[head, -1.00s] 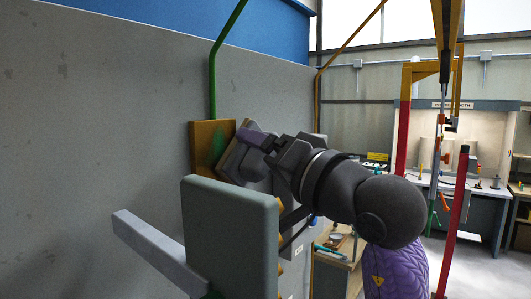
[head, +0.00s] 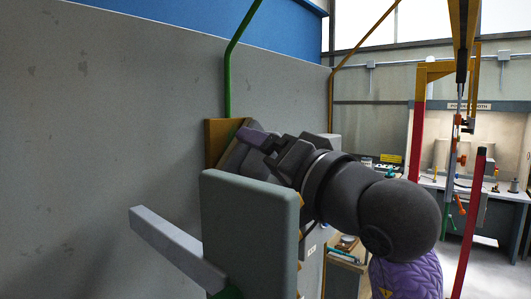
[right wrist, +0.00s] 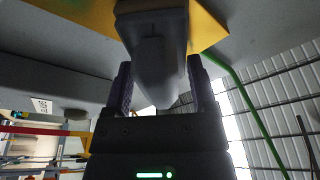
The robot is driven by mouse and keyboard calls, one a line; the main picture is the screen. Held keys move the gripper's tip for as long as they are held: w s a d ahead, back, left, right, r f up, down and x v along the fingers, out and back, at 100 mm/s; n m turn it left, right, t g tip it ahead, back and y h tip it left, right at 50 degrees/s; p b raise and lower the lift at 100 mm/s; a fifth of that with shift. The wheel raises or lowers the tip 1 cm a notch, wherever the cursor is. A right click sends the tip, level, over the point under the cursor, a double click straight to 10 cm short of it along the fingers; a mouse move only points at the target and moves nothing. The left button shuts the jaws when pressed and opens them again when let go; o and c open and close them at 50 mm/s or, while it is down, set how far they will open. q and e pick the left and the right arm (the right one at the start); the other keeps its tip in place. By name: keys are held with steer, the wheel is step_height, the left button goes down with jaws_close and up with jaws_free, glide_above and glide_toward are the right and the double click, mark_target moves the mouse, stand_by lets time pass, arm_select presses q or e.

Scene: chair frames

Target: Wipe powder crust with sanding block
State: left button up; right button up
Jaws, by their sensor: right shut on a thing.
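My right gripper (head: 268,146) has purple fingertips and is shut on a grey sanding block (head: 236,160). The right wrist view shows the block (right wrist: 163,65) between the two fingers (right wrist: 158,95). The block is at a yellow-brown panel (head: 214,140) by the grey wall and covers much of it; I cannot tell whether they touch. The panel's yellow face (right wrist: 206,30) also shows in the right wrist view, with a green tint at upper left (right wrist: 72,8) that may be powder crust. My left gripper is not in view.
A grey-green padded board (head: 250,230) and a pale grey bar (head: 178,248) stand in front, close below my right gripper. A green tube (head: 230,75) rises above the panel. A bench (head: 345,255) with small items is behind my right arm.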

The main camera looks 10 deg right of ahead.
mark_target(217, 148)
steer(key=shift+a, duration=0.1)
steer(key=shift+s+a, duration=0.75)
steer(key=shift+a, duration=0.15)
steer(key=shift+s+a+b, duration=0.4)
steer(key=shift+s+a, duration=0.3)
steer(key=shift+a, duration=0.2)
step_height(217, 148, down, 2)
steer(key=shift+f+b, duration=0.1)
steer(key=shift+b, duration=1.15)
